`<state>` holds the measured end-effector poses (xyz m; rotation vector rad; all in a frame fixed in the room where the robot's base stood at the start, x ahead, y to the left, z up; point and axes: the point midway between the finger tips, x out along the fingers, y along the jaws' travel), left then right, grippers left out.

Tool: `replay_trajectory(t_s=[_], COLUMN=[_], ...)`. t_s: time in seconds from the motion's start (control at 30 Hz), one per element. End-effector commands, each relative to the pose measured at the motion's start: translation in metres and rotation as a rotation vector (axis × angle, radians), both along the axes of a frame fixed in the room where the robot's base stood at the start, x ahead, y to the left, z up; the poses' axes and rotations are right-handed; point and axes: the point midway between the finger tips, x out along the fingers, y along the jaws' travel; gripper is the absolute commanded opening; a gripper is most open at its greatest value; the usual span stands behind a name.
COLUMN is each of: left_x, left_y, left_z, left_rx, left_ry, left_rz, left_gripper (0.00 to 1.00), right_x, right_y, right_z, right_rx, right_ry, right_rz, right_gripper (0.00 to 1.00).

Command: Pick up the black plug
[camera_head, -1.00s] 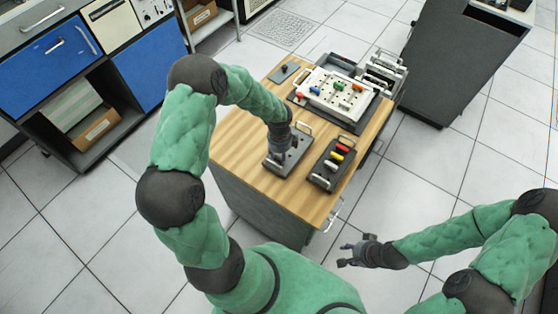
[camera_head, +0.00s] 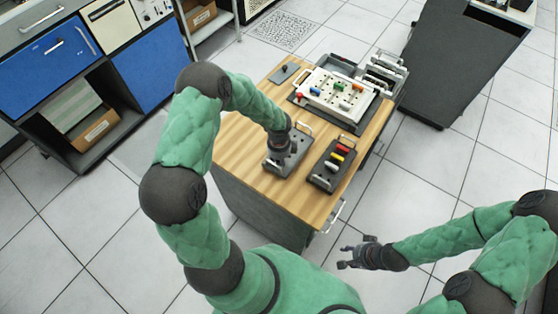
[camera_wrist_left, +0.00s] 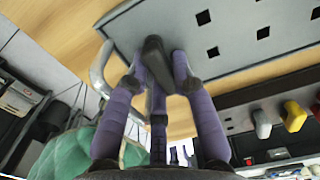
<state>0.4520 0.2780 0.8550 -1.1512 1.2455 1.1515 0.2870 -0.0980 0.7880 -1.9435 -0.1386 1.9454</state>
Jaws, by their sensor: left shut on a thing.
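My left gripper (camera_head: 277,160) is over the grey plate (camera_head: 293,161) near the front of the wooden table. In the left wrist view its purple fingers (camera_wrist_left: 160,72) are shut on the black plug (camera_wrist_left: 154,50). The plate with square holes (camera_wrist_left: 240,45) shows behind the plug there. I cannot tell whether the plug touches the plate. In the head view the plug is hidden by the gripper. My right gripper (camera_head: 350,258) is open and empty, out over the floor in front of the table.
A dark tray (camera_head: 325,182) with red (camera_head: 342,149), yellow (camera_head: 337,157) and white (camera_head: 331,167) plugs lies right of the plate. A white board (camera_head: 322,101) with coloured pieces is farther back, with a small dark block (camera_head: 285,70) on its left. The table's left side (camera_head: 238,148) is bare.

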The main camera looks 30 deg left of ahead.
Motion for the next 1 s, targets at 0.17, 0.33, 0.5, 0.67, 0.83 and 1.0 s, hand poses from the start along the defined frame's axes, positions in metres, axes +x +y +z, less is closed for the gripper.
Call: replay_trajectory(t_s=[0.17, 0.33, 0.5, 0.67, 0.83, 1.0], left_x=[0.001, 0.001, 0.001, 0.000, 0.000, 0.000], left_y=[0.000, 0.000, 0.000, 0.000, 0.000, 0.000], left_z=[0.016, 0.049, 0.079, 0.096, 0.107, 0.114], left_rx=[0.000, 0.001, 0.001, 0.001, 0.000, 0.000], left_ry=[-0.003, -0.004, -0.003, -0.001, 0.000, 0.000], left_rz=[0.001, 0.000, 0.000, 0.000, -0.001, 0.000], left_gripper=[0.04, 0.04, 0.04, 0.04, 0.04, 0.04], right_x=[0.000, 0.000, 0.000, 0.000, 0.000, 0.000], right_y=[0.000, 0.000, 0.000, 0.000, 0.000, 0.000], right_z=[0.004, 0.011, 0.016, 0.019, 0.025, 0.031], right_rx=[0.000, 0.000, 0.000, 0.000, 0.000, 0.000], right_ry=[0.000, 0.000, 0.000, 0.000, 0.000, 0.000], right_rz=[0.000, 0.000, 0.000, 0.000, 0.000, 0.000], right_gripper=[0.40, 0.40, 0.40, 0.40, 0.40, 0.40])
